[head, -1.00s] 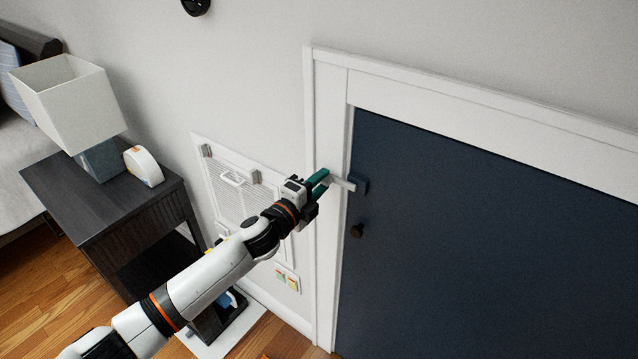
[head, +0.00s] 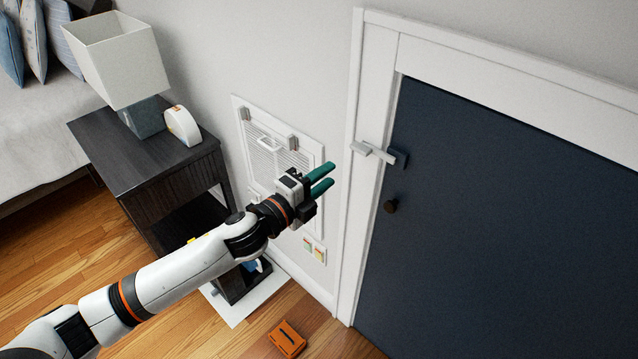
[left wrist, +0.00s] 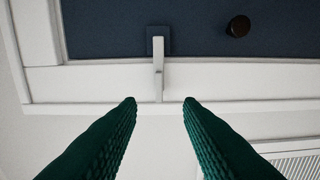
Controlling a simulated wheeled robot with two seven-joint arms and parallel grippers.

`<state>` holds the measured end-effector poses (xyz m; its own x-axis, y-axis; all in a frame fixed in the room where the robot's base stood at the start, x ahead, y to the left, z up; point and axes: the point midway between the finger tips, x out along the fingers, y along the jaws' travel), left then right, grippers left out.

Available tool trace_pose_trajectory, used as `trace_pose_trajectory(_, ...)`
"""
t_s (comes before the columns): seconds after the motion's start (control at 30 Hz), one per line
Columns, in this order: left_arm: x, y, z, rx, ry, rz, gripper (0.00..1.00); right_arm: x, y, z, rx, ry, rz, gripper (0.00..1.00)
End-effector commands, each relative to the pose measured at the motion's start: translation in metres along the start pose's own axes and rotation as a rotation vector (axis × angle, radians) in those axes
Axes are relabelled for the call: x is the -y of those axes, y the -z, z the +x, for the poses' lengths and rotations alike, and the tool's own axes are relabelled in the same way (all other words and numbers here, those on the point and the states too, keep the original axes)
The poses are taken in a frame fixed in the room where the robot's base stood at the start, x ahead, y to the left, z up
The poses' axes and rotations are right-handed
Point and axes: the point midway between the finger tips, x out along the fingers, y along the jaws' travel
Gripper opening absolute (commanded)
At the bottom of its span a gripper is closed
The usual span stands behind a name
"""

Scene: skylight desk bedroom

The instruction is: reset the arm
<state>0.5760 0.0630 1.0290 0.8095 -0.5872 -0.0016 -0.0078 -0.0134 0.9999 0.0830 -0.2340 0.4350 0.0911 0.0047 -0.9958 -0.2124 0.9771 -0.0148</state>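My left gripper (head: 322,178) has two green fingers, which are apart with nothing between them. In the head view it hangs in front of the white wall, left of the door frame and clear of the latch. The white latch bar (head: 374,152) reaches from the door frame to a dark blue plate on the dark blue door (head: 500,230). In the left wrist view the green fingertips (left wrist: 159,102) are apart, and the latch bar (left wrist: 158,66) shows beyond the gap between them. My right gripper is not in view.
A round dark knob (head: 390,206) sits on the door below the latch. A white vent panel (head: 262,150) is on the wall behind the gripper. A dark nightstand (head: 150,165) with a lamp (head: 118,60) stands at left. An orange box (head: 287,338) lies on the wooden floor.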

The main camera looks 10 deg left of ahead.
Motion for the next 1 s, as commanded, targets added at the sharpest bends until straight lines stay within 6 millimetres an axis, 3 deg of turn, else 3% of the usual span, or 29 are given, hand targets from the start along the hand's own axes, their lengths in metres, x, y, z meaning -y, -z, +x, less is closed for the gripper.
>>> trace_pose_trajectory(0.2, 0.0, 0.0, -0.011, -0.001, 0.001, 0.0, 0.33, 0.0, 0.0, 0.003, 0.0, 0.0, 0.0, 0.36)
trace_pose_trajectory(0.7, 0.007, 0.004, -0.01, -0.012, 0.012, -0.018, 0.33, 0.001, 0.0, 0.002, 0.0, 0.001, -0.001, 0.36)
trace_pose_trajectory(0.77, 0.022, 0.011, -0.009, -0.037, 0.034, -0.055, 0.33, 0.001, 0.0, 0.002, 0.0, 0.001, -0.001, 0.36)
trace_pose_trajectory(0.87, 0.068, 0.033, -0.01, -0.114, 0.101, -0.172, 0.33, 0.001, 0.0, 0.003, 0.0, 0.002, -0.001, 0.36)
trace_pose_trajectory(1.0, 0.166, 0.066, -0.031, -0.274, 0.229, -0.403, 0.33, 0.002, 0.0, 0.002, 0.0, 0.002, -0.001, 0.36)
